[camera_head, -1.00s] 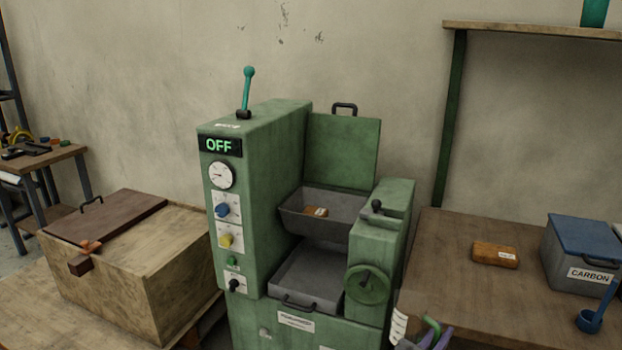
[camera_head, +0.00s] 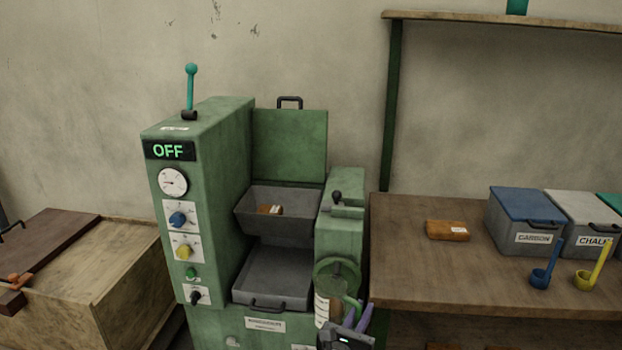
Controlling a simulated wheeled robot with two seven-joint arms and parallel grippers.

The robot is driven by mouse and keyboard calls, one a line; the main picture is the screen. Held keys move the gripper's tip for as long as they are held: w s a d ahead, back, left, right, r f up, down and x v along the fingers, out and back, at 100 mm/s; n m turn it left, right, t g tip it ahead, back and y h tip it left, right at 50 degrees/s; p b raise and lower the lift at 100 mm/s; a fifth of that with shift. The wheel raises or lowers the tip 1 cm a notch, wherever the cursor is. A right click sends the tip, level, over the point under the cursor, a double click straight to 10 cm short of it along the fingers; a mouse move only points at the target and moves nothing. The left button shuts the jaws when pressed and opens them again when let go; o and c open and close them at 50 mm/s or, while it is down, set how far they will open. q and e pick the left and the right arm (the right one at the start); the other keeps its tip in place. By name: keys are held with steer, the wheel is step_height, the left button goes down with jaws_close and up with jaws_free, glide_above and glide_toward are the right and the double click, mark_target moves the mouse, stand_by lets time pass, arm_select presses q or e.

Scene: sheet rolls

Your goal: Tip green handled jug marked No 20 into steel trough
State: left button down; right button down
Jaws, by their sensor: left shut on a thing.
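The jug (camera_head: 321,309) shows at the bottom centre, in front of the green machine's handwheel. It has a pale marked side and a green curved handle (camera_head: 353,308); its number is too small to read. My left gripper (camera_head: 356,318), with purple fingers, is shut on the jug at its handle side. The jug's lower part is hidden or out of frame. A grey metal trough (camera_head: 250,224) sits in the machine below the raised green lid, with an orange-brown block in it. A second grey tray (camera_head: 275,275) lies below it. My right gripper is not in view.
The green machine (camera_head: 205,240) reads OFF and has a lever on top. A wooden bench (camera_head: 400,280) at right bears a brown block (camera_head: 447,230), labelled bins including CARBON (camera_head: 515,215), and blue and yellow scoops. A wooden chest (camera_head: 100,275) stands at left.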

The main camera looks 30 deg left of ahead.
arm_select(q)
steer(key=s+a+f+n+y+b, duration=0.1)
steer(key=a+f+n+y+b, duration=0.25)
steer(key=a+f+b, duration=0.65)
steer(key=w+a+f+y+b, duration=0.1)
steer(key=w+f+b, duration=0.2)
steer(key=f, duration=0.4)
steer(key=w+a+f+y+b, duration=0.1)
steer(key=w+a+f+b, duration=0.15)
steer(key=f, duration=0.35)
steer(key=w+a+r+m+h+b, duration=0.1)
steer(key=w+r+m+h+b, duration=0.2)
steer(key=r, duration=0.4)
steer(key=w+a+r+m+h+b, duration=0.1)
steer(key=w+a+r+h+b, duration=0.2)
steer(key=r, duration=0.4)
steer(key=s+a+r+n+y+b, duration=0.1)
steer(key=s+r+b, duration=0.1)
steer(key=r, duration=0.9)
steer(key=s+a+r+y+b, duration=0.1)
steer(key=s+r+b, duration=0.2)
steer(key=r, duration=0.9)
steer(key=shift+s+a+r+n, duration=0.15)
steer(key=shift+s+r+n, duration=0.2)
steer(key=shift+s, duration=0.1)
